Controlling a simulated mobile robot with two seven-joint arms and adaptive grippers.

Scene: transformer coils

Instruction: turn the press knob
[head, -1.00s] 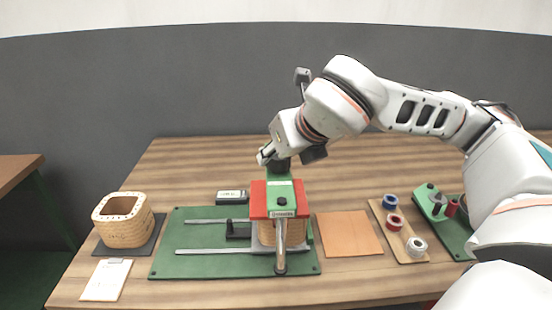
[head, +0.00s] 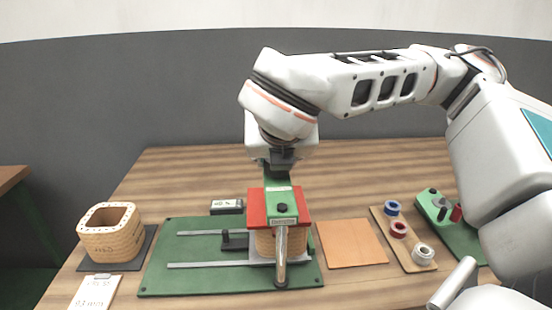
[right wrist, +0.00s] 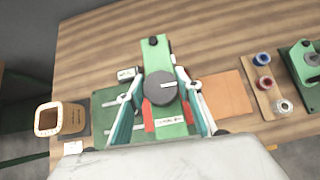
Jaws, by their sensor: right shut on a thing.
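The press stands on a green board (head: 185,270). It has a red plate (head: 257,208) and a green top bar (head: 283,197) above a wound coil (head: 264,243). In the right wrist view the dark round press knob (right wrist: 160,88), with a white pointer mark, sits over the green bar. My right gripper (right wrist: 160,84) has one finger on each side of the knob and is shut on it. In the head view my right gripper (head: 280,160) points down over the rear of the bar and hides the gripped part. My left gripper is not in view.
A wound coil form (head: 112,243) stands on a dark mat at left, near a clipboard (head: 95,292). A small display box (head: 227,206) lies behind the board. At right are an orange sheet (head: 350,243), a tape tray (head: 386,228) and a green fixture (head: 437,205).

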